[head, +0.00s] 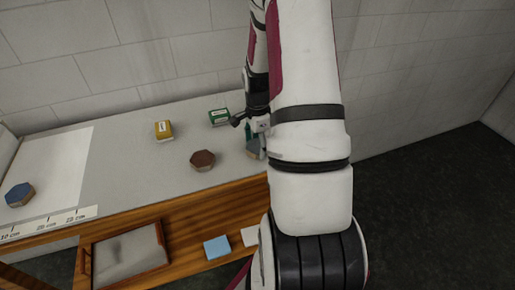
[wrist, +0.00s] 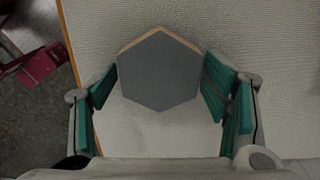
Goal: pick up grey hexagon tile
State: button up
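The grey hexagon tile (wrist: 158,72) has a flat dark-grey top and a light wooden edge. In the wrist view it lies between the two green-padded fingers of my gripper (wrist: 160,88). The fingers are spread, one at each side of the tile, with the pads close to its sides; I cannot tell whether either touches. In the head view the grey tile (head: 252,149) shows only in part at the right of the worktop, with my arm hiding the rest. My gripper (head: 250,131) is largely hidden there too.
A brown hexagon tile (head: 203,161) lies left of my gripper. A yellow box (head: 164,131) and a green box (head: 219,117) stand behind. A blue hexagon tile (head: 20,194) lies on a white scaled sheet (head: 65,165). A wooden-framed tray (head: 125,255) is in front.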

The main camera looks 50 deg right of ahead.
jog(key=c, duration=0.7)
jog(key=shift+r, duration=0.1)
jog(key=shift+c, duration=0.2)
